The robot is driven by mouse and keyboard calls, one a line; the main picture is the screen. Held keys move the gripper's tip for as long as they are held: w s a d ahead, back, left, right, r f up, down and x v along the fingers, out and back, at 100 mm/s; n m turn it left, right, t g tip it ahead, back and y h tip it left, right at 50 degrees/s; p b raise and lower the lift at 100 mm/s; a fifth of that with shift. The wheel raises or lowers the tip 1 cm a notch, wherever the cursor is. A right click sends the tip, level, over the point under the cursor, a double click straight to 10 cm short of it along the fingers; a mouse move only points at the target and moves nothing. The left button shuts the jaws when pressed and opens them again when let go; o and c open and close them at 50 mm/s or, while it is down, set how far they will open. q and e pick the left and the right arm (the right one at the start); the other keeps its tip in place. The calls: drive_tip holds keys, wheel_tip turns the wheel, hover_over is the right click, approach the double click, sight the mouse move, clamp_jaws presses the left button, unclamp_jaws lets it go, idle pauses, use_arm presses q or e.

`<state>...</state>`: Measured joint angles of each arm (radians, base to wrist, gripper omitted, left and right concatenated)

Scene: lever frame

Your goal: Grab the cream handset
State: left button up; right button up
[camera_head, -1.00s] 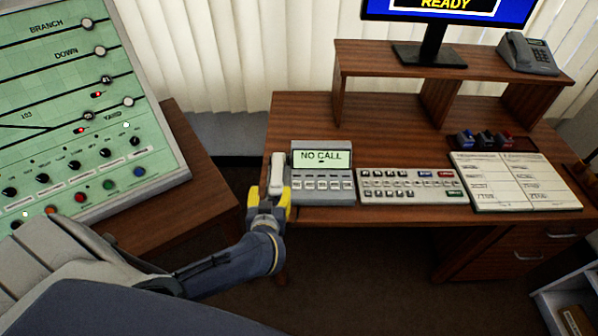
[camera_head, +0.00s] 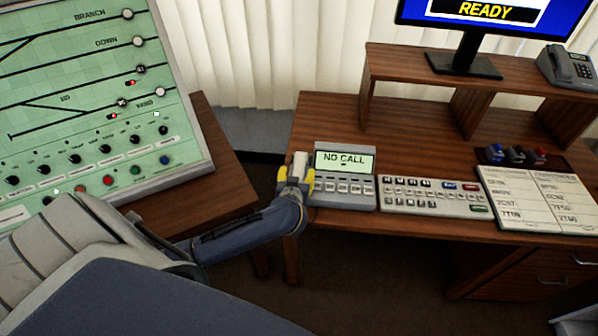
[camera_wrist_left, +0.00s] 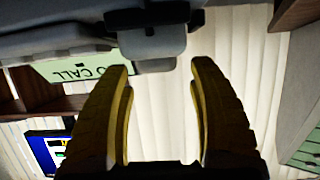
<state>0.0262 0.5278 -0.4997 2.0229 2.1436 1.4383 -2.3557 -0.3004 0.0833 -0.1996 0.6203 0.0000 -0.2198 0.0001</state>
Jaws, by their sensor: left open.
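The cream handset (camera_head: 300,159) stands at the left side of the grey call unit (camera_head: 345,188), whose screen reads NO CALL. My left gripper (camera_head: 295,175), with yellow fingers, is open at the handset's near end and hides its lower part. A grey block (camera_wrist_left: 150,42) and the green call screen (camera_wrist_left: 85,68) show upside down past the tips. I cannot tell whether the fingers touch the handset. My right gripper is not in view.
A keypad panel (camera_head: 432,196) and an open log book (camera_head: 537,198) lie to the right on the wooden desk (camera_head: 335,112). A raised shelf holds a monitor (camera_head: 480,20) and a dark desk phone (camera_head: 567,68). A green track panel (camera_head: 90,110) stands at left.

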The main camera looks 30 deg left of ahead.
sight(299, 169)
use_arm(q)
drive_tip(key=shift+x, duration=2.6)
clamp_jaws()
